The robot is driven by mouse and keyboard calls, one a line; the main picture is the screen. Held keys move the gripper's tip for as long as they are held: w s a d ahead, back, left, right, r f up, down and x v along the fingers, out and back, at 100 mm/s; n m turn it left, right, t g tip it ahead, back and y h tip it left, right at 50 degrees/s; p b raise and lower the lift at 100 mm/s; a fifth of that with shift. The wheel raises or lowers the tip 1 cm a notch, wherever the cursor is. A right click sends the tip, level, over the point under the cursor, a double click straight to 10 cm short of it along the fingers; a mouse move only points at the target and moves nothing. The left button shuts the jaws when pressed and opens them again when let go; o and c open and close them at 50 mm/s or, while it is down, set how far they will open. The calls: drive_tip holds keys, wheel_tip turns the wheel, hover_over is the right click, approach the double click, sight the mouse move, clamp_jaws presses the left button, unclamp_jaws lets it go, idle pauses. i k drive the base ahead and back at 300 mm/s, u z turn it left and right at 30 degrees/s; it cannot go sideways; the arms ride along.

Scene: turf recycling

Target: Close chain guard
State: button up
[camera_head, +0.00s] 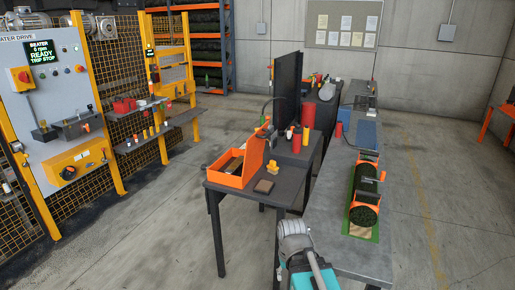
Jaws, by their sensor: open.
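No part is labelled as the chain guard, and I cannot tell for certain which it is. An orange box (224,178) with an upright orange panel (253,151) on its right side sits on the dark table, its top open and brown and dark items inside. A yellow-orange housing (75,165) with a black knob is on the grey beater drive cabinet (58,103) at left; I cannot tell whether it opens. Part of my arm, grey and teal, shows at the bottom centre, short of the dark table. My gripper is not in view.
The dark table (285,190) also holds a yellow piece (272,168), a brown block (264,186) and red and yellow cylinders. A grey bench (357,255) with orange-ended green rolls stands at right. Yellow mesh fencing and a shelf (158,127) are at left. Floor between is clear.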

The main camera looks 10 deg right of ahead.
sight(255, 146)
drive_tip(key=z, duration=0.05)
drive_tip(key=i, duration=1)
drive_tip(key=u, duration=0.05)
